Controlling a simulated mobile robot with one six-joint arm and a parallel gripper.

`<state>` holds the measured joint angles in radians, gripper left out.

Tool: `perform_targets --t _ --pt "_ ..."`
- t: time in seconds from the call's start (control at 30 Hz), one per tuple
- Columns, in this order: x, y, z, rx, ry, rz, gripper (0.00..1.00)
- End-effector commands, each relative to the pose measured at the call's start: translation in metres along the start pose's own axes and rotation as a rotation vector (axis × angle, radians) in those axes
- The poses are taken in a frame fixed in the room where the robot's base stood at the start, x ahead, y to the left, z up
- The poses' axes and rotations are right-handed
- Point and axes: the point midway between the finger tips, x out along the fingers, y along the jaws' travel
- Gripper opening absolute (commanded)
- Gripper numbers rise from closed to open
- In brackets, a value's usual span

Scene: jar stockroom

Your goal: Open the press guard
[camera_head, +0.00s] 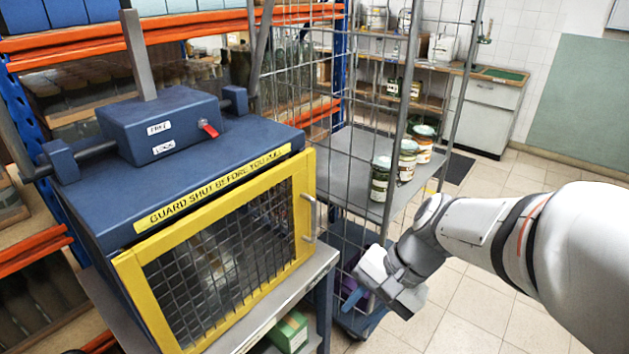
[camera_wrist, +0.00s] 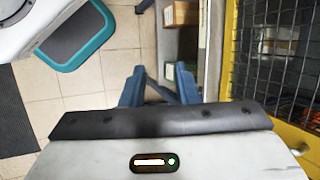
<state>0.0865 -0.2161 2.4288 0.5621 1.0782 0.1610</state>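The blue press (camera_head: 185,175) stands on a grey bench at the left of the head view. Its guard (camera_head: 305,170), a yellow frame with dark wire mesh, lies across the press front and looks shut. A metal handle (camera_head: 311,218) stands out from the guard's right side. In the wrist view the guard (camera_wrist: 229,50) is at the right. My gripper (camera_head: 350,300) is right of the handle and lower, apart from it. In the wrist view its blue fingers (camera_wrist: 160,85) are spread with nothing between them.
A wire cart (camera_head: 360,150) with several jars stands behind my gripper. A green box (camera_head: 288,332) lies under the bench; boxes also show in the wrist view (camera_wrist: 180,14). Tiled floor (camera_head: 455,335) is clear at the lower right.

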Motion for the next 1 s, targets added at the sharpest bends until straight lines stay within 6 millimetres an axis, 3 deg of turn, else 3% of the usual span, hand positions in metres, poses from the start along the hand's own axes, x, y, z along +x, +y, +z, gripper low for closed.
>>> perform_targets --t 0.03,0.1,0.17,0.3,0.5,0.6,0.77,1.0 --pt "0.016 -0.011 -0.007 0.123 -0.081 -0.077 0.28" --pt "0.026 -0.034 -0.017 0.296 -0.193 -0.201 0.28" --pt "0.031 -0.054 -0.029 0.441 -0.288 -0.308 0.28" --pt "0.033 -0.092 -0.073 0.745 -0.491 -0.556 0.28" --pt "0.023 -0.113 -0.140 1.028 -0.684 -0.834 0.28" --pt "0.019 -0.115 -0.160 1.096 -0.733 -0.914 0.28" --pt "0.018 -0.122 -0.171 1.130 -0.761 -0.960 0.28" --pt "0.034 -0.157 -0.169 1.127 -0.761 -0.956 0.28"
